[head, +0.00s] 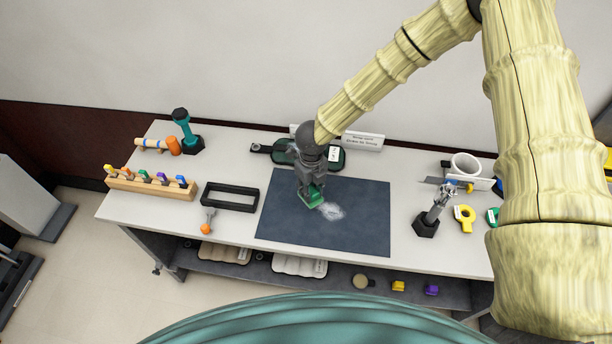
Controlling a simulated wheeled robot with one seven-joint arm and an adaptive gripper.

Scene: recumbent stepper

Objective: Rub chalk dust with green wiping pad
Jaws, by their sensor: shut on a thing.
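The green wiping pad (311,199) is in my gripper (313,193), low over the dark blue-grey mat (285,225) on the table. My gripper is shut on the pad. The chalk dust (332,211) is a small whitish smear on the mat, just right of the pad and a little nearer to me. The pad is at the smear's left edge. I cannot tell whether its underside touches the mat, and the fingers hide part of it.
A black open frame (230,196) and a wooden rack (150,184) of coloured tools stand left of the mat. A small stand with a grey tool (432,215), a yellow tape (464,217) and a white ring (465,165) are on the right. A dark tray (270,149) and a sign (362,141) stand behind.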

